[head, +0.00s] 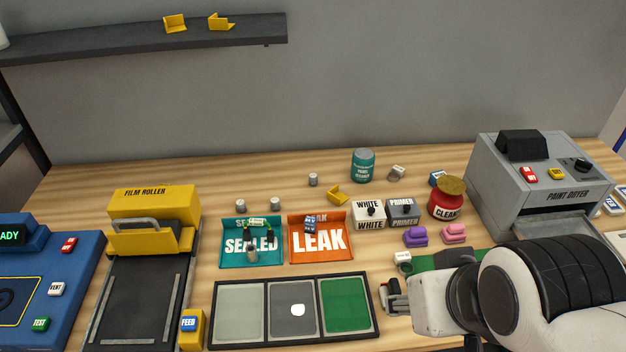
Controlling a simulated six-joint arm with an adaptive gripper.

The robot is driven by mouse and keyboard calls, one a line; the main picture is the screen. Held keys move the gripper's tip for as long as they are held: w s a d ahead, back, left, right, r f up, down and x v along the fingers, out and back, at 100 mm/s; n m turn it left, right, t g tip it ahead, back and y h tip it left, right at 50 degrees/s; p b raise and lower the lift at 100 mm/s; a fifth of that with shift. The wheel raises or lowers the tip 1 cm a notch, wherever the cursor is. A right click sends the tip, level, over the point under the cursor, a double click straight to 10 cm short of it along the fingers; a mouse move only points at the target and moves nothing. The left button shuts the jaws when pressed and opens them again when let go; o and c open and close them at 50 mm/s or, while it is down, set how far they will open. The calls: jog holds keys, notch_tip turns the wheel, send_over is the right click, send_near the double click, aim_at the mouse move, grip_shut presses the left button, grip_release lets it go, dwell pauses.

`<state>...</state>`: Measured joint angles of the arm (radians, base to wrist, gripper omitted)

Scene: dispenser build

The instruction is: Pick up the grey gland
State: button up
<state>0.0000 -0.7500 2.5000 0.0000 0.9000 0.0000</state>
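Several small grey cylindrical pieces could be the grey gland; I cannot tell which one is meant. One grey piece (313,180) stands alone at the back middle. Two more, a left one (240,205) and a right one (275,204), stand behind the trays. Another grey piece (252,254) is in the teal SEALED tray (231,259). A tilted grey block (397,172) lies by the teal can. My gripper (388,297) is low at the right edge of the three-panel board, apart from these pieces. Its fingers are small and partly hidden, so its opening is unclear.
The three-panel board (292,343) lies in front, with a white spot on its middle panel. The orange LEAK tray (318,256), WHITE box (368,214), PRIMER box (404,212), red jar (446,206) and teal can (363,166) stand behind. The film roller (152,204) and paint dryer (568,195) flank them.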

jog(key=shift+w, duration=0.1)
jog(key=w+d+f+n+t, duration=0.1)
jog(key=w+n+t, duration=0.1)
jog(key=w+n, duration=1.1)
jog(key=w+d+n+t, duration=0.2)
jog(key=w+n, duration=0.3)
jog(key=w, duration=1.6)
jog(key=w+a+f+n+t+y, duration=0.1)
jog(key=w+a+f+n, duration=0.2)
jog(key=w+f+n, duration=0.55)
jog(key=w+a+f+n+t+y, duration=0.1)
jog(key=w+a+f+n+y, duration=0.15)
jog(key=w+f+n, duration=0.55)
jog(key=n+t+y, duration=0.1)
jog(key=n, duration=0.3)
send_near(313, 180)
jog(key=w, duration=0.1)
jog(key=w+d, duration=0.1)
jog(key=w, duration=0.1)
jog(key=shift+w+d+r+m, duration=0.1)
jog(key=shift+w+r+m, duration=0.1)
jog(key=shift+w+m, duration=0.05)
jog(key=shift+w+a+f+n, duration=0.1)
jog(key=shift+a+f+n, duration=0.15)
jog(key=shift+f+n, duration=0.3)
